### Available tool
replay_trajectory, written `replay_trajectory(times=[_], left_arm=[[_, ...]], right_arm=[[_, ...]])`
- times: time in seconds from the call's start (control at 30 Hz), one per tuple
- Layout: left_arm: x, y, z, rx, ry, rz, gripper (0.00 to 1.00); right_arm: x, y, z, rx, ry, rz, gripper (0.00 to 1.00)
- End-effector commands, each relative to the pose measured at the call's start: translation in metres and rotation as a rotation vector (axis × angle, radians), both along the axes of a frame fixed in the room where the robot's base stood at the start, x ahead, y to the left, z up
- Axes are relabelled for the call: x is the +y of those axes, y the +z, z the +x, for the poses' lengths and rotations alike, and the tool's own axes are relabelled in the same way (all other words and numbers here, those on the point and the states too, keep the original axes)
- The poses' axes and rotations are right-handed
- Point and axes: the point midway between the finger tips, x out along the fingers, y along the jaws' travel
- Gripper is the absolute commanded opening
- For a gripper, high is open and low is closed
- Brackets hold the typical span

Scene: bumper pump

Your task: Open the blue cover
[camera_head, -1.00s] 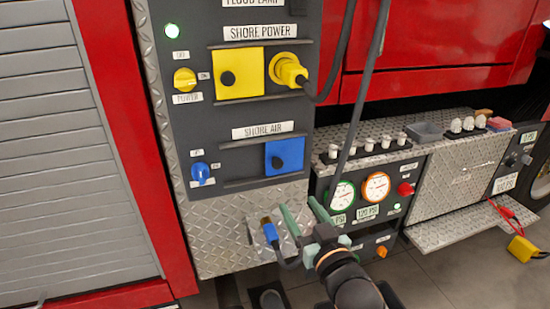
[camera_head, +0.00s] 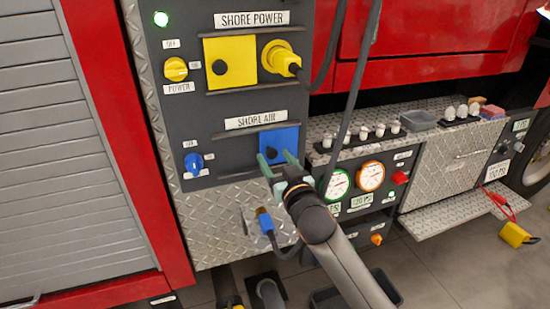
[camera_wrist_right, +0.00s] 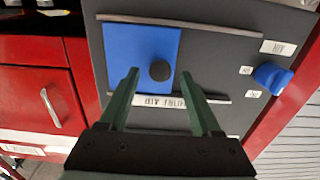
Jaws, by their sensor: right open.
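The blue cover (camera_head: 279,144) is a flat square plate with a round dark knob, under the SHORE AIR label on the dark panel. It looks shut. In the right wrist view the blue cover (camera_wrist_right: 143,50) fills the area ahead of the fingers, with its dark knob (camera_wrist_right: 160,70) between and just beyond the fingertips. My right gripper (camera_head: 279,160) is open and empty, with its fingers at the cover's lower part in the head view. It also shows in the right wrist view (camera_wrist_right: 160,80). I cannot tell whether the fingers touch the cover. My left gripper is not in view.
A blue rotary knob (camera_head: 194,163) sits left of the cover. The yellow cover (camera_head: 230,62) and yellow plug (camera_head: 281,58) are above. A blue-ended connector (camera_head: 265,222) hangs below my right gripper. A dark cable (camera_head: 354,100) runs down right of the cover.

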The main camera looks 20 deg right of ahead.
Motion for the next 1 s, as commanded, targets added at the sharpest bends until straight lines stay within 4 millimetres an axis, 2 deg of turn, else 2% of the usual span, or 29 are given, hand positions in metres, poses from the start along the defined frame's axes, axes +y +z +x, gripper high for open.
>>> replay_trajectory(times=[0.4,0.9,1.0], left_arm=[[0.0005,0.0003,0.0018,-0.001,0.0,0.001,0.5],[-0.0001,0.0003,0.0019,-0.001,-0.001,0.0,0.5],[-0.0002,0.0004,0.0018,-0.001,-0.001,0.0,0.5]], right_arm=[[0.0004,0.0003,0.0066,-0.001,0.0,0.0,0.65],[0.0003,0.0002,0.0063,0.0,0.0,0.0,0.09],[0.0003,0.0002,0.0063,0.0,0.0,0.0,0.0]])
